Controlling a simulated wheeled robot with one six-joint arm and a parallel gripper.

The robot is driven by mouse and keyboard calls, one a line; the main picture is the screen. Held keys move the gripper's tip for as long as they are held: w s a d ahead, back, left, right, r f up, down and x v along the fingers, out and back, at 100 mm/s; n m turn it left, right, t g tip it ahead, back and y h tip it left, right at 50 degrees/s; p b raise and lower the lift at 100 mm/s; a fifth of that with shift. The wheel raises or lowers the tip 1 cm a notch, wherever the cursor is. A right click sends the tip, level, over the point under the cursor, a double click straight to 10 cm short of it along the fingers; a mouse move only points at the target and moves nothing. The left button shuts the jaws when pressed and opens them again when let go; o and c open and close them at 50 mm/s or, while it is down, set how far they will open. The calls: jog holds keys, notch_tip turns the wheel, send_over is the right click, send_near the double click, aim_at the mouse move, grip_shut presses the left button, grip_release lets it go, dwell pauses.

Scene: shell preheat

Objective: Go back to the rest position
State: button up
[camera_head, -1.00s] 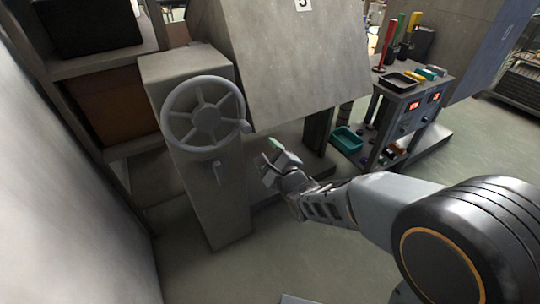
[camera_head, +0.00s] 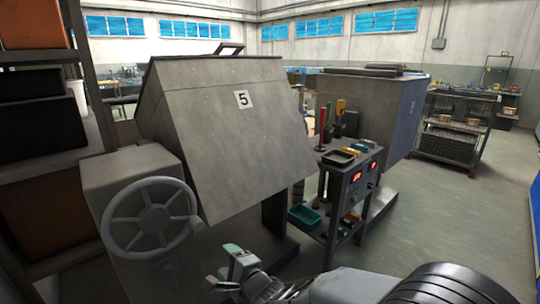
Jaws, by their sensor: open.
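My gripper (camera_head: 229,264) is low in the head view, left of the middle, at the end of my arm that comes in from the lower right. Its jaws are open, and I see nothing between them. A grey handwheel (camera_head: 150,219) on a grey pedestal (camera_head: 117,178) stands to the left of the gripper. The gripper looks apart from the wheel. The big grey machine marked 5 (camera_head: 215,134) rises behind the gripper.
A cart (camera_head: 368,175) with a black tray, tools and red displays stands right of the machine. A second grey machine (camera_head: 380,105) is behind it. Shelves (camera_head: 88,150) stand at the left. Open floor (camera_head: 450,220) lies to the right.

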notch_tip(320, 180, down, 5)
jog(key=s+d+n+g+h, duration=0.1)
jog(key=d+n+g+h, duration=0.2)
jog(key=n, duration=0.2)
jog(key=s+d+r+n+g+h+p, duration=0.2)
jog(key=d+n+h+p, duration=0.1)
jog(key=d+n, duration=0.15)
jog(key=s+d+r+n+g+h+p, duration=0.1)
jog(key=s+d+r+n+h+p, duration=0.15)
jog(key=d, duration=0.25)
jog(key=s+d+r+g+h+p, duration=0.1)
jog(key=s+d+r+p, duration=0.3)
jog(key=d+r+p, duration=0.3)
jog(key=s+d+r+n+g+h+p, duration=0.1)
jog(key=s+d+r+p, duration=0.2)
jog(key=d+r+p, duration=0.5)
notch_tip(320, 180, up, 6)
jog(key=shift+s+d+r+n, duration=0.1)
jog(key=shift+s+d+n, duration=0.2)
jog(key=shift+s+d, duration=0.1)
dwell(1.2)
